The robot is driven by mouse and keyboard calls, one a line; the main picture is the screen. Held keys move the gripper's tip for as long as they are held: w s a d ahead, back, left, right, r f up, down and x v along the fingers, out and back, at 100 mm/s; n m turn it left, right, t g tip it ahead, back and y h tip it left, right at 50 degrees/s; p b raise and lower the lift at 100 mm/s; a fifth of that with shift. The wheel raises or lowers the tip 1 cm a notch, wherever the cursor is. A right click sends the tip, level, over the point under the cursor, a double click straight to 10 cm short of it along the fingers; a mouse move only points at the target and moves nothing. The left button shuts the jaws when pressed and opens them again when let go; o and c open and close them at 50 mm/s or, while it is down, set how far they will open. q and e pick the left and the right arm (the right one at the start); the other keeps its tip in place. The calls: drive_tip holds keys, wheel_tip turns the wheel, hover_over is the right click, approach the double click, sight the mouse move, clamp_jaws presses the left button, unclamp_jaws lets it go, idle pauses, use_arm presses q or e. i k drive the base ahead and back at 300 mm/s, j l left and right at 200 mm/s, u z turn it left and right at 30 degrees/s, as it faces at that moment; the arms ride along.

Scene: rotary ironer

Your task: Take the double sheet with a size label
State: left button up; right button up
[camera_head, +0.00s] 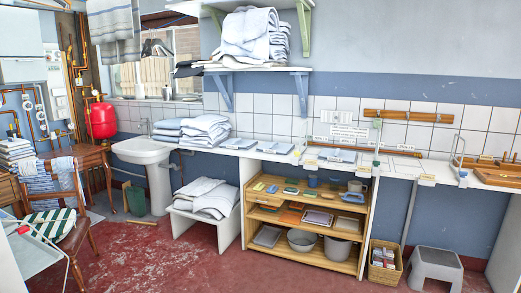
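Several piles of folded white and blue-grey linen could hold the double sheet; no size label is readable at this distance. One folded linen pile (205,131) lies on the counter right of the sink. Another linen pile (207,197) lies on a low white bench under the counter. A tall linen pile (254,36) lies on the wall shelf. Flat folded pieces (275,147) lie further right on the counter. I cannot tell which piece is the double sheet. Neither of my grippers shows in this view.
A wooden shelf unit (310,263) with bins and small items stands under the counter. A grey step stool (436,268) and a basket (384,262) stand to its right. A chair (75,238) is at left, beside a sink (146,152). The red floor (150,260) in front is mostly clear.

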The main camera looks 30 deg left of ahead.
sight(239, 144)
drive_tip(key=i+j+u, duration=0.15)
drive_tip(key=i+j, duration=0.2)
drive_tip(key=i+j+u, duration=0.15)
drive_tip(key=i, duration=0.45)
drive_tip(key=i+j+u, duration=0.15)
drive_tip(key=i+j, duration=0.2)
drive_tip(key=i+j+u, duration=0.15)
drive_tip(key=i, duration=0.45)
